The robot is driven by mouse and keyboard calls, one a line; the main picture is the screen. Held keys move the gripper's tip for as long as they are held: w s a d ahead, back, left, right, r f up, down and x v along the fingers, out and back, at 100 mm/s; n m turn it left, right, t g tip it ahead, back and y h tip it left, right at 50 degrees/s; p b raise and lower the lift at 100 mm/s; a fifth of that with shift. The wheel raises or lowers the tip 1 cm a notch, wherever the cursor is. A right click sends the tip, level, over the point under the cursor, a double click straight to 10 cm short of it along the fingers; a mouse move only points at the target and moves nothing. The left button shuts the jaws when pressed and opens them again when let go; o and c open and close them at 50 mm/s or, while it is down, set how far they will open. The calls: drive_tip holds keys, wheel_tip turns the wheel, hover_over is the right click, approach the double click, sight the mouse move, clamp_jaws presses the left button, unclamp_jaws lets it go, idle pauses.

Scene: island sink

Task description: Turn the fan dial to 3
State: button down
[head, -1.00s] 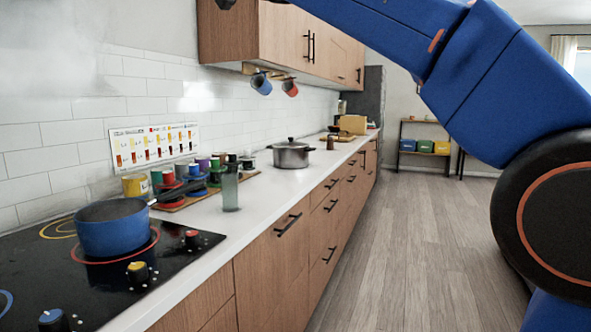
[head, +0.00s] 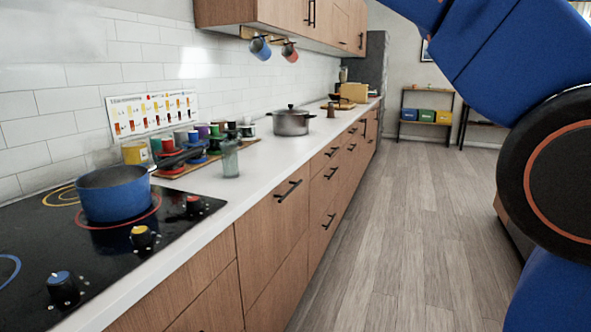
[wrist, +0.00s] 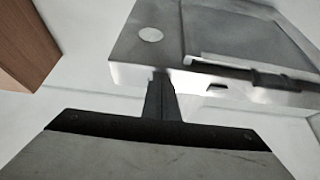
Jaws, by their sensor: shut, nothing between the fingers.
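A grey metal hood-like box (wrist: 215,45) fills the upper right of the wrist view. It has a pale round disc (wrist: 151,34), a long dark bar and a small dark slot on its near edge. I cannot make out a fan dial or its numbers. My gripper (wrist: 160,78) is shut and empty, its narrow dark fingers just below the box's edge in the picture; I cannot tell whether they touch it. The head view shows my blue arm at the right, but not my gripper or the hood.
A wooden cabinet (wrist: 28,45) is at the left of the wrist view. In the head view, a blue pan (head: 115,192) sits on the black cooktop (head: 35,235) with several knobs. Cups, a glass bottle (head: 229,160) and a metal pot (head: 291,122) stand behind. The floor is clear.

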drive_tip(key=shift+s+a+r, duration=0.1)
drive_tip(key=shift+s+a, duration=0.1)
drive_tip(key=shift+s, duration=0.25)
drive_tip(key=shift+s+a, duration=0.15)
drive_tip(key=shift+s, duration=0.3)
drive_tip(key=shift+f, duration=0.2)
idle(0.3)
drive_tip(key=shift+s+d+f, duration=0.1)
drive_tip(key=shift+s+d, duration=0.3)
drive_tip(key=shift+d, duration=0.5)
drive_tip(key=shift+s+d+f, duration=0.1)
drive_tip(key=shift+s+d, duration=0.35)
drive_tip(key=shift+d, duration=0.45)
drive_tip(key=shift+s+d, duration=0.4)
drive_tip(key=shift+d, duration=0.5)
